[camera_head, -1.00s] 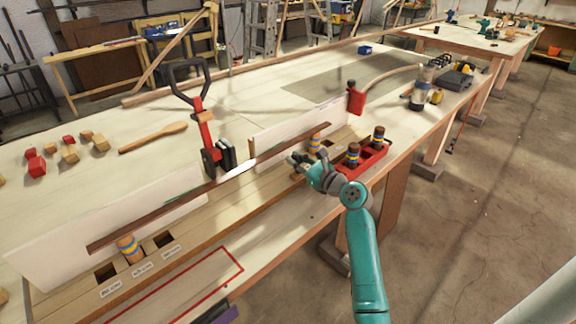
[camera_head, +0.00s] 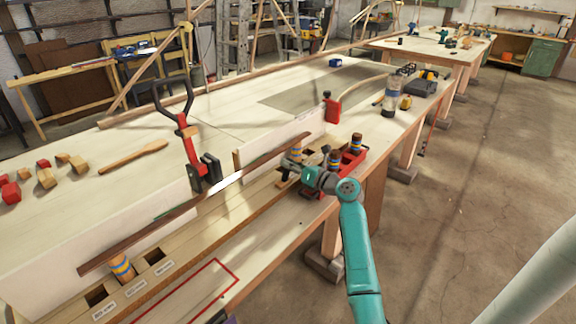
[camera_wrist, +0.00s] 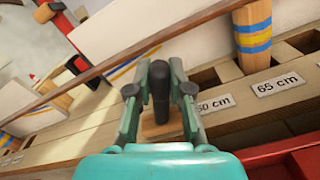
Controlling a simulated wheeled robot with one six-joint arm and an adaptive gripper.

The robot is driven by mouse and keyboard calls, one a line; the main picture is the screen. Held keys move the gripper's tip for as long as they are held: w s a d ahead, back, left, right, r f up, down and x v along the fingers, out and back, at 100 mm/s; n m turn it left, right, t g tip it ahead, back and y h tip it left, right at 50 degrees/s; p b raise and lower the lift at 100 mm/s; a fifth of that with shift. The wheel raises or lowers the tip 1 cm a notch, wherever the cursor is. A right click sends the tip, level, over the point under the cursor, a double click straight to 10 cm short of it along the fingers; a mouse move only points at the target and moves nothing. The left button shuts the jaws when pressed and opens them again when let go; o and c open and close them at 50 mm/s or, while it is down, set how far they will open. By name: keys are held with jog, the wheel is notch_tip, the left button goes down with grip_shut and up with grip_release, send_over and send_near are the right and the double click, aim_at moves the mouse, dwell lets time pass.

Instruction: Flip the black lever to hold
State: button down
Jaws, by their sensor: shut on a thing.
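The black lever (camera_wrist: 159,90) is a dark upright rod with a rounded top, standing on a small wooden base in the wrist view. My gripper (camera_wrist: 158,88) has a finger on each side of it and is shut on it. In the head view my gripper (camera_head: 290,178) is low at the beam's front edge, beside a striped peg (camera_head: 295,152); the lever is too small to make out there. A long brown lath (camera_head: 139,239) runs past the pegs; in the wrist view it (camera_wrist: 150,42) crosses above the lever.
A red rack (camera_head: 352,158) with striped pegs stands right of my gripper. A red clamp (camera_head: 188,145) with a black handle stands behind the lath. White boards (camera_head: 110,235) line the beam. A "65 cm" label (camera_wrist: 277,85) sits near the lever.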

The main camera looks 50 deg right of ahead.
dwell(0.5)
jog(key=c, duration=1)
grip_release()
jog(key=shift+c, duration=0.2)
jog(key=s, duration=1.2)
jog(key=shift+d, duration=0.25)
